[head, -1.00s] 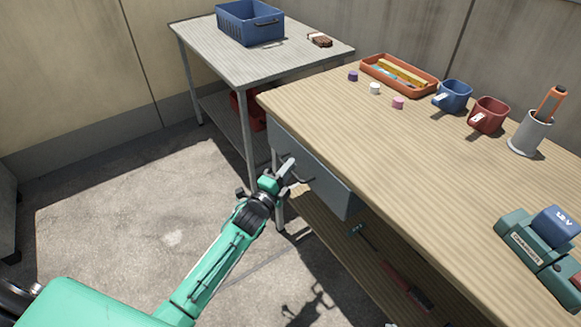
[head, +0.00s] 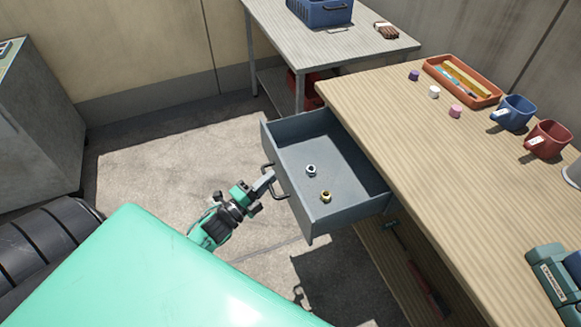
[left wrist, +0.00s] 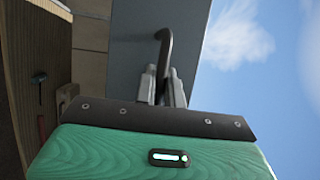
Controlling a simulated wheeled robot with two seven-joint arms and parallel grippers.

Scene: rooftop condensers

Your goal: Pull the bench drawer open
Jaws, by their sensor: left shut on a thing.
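The grey bench drawer (head: 335,158) stands well out from under the wooden bench top (head: 440,150) in the head view. Inside it lie a silver nut-like piece (head: 311,170) and a brass-coloured one (head: 326,197). My left gripper (head: 268,184) is at the drawer's front, shut on the dark bar handle (head: 277,188). In the left wrist view the fingers (left wrist: 162,88) close around the handle (left wrist: 165,45), with the drawer front (left wrist: 130,50) behind it. My right gripper is not in view.
On the bench are an orange tray (head: 462,82), a blue mug (head: 513,113), a red mug (head: 547,139), small coloured caps and a teal tool (head: 553,272). A second table (head: 330,45) holds a blue crate (head: 320,11). A grey cabinet (head: 40,125) stands left. Floor before the drawer is open.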

